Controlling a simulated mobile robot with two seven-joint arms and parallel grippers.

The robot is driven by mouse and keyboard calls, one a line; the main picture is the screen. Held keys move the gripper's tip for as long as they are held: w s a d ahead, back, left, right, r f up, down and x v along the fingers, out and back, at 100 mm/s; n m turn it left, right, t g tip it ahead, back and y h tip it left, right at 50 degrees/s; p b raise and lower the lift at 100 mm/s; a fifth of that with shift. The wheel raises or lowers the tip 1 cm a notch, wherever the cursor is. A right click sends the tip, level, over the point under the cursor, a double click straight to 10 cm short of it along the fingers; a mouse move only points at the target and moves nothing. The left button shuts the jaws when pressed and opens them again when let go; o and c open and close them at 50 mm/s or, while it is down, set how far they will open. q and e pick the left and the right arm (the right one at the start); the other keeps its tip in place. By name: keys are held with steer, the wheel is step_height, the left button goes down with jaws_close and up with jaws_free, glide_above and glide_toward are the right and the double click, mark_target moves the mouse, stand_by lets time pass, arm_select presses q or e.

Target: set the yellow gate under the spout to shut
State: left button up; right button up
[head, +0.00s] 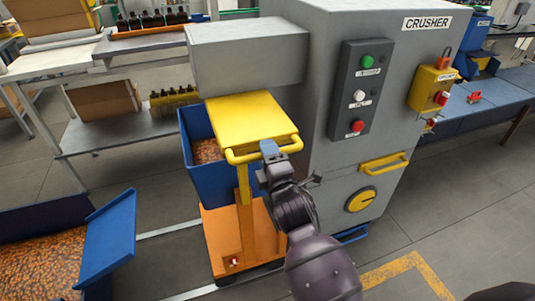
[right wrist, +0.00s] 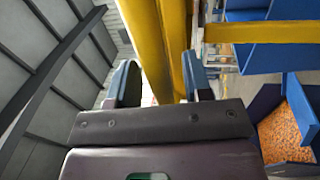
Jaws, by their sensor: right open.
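The yellow gate (head: 248,117) is a flat plate under the grey spout box (head: 247,55) on the crusher's left side. It sticks out towards me, with a yellow bar handle (head: 243,158) along its front edge. My right gripper (head: 269,149) is at the right part of this handle. In the right wrist view its two blue-tipped fingers (right wrist: 160,82) stand apart, with yellow bars (right wrist: 150,45) showing between and just beyond them. I cannot tell whether the fingers touch the handle. My left gripper is not in view.
A blue bin (head: 196,155) with orange-brown bits stands below the gate on an orange cart (head: 220,240). The crusher (head: 400,90) has a button panel (head: 360,90), a yellow handle (head: 384,163) and a yellow knob (head: 361,199). Another blue bin (head: 112,235) is at lower left.

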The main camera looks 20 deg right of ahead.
mark_target(252, 127)
steer(key=shift+c, duration=0.4)
steer(key=shift+c, duration=1.4)
jaws_close()
steer(key=w, duration=0.3)
steer(key=w+b, duration=0.1)
steer(key=w, duration=0.3)
steer(key=w+b, duration=0.1)
steer(key=w, duration=0.3)
steer(key=shift+a+f, duration=0.15)
steer(key=shift+a, duration=0.1)
steer(key=shift+w, duration=0.6)
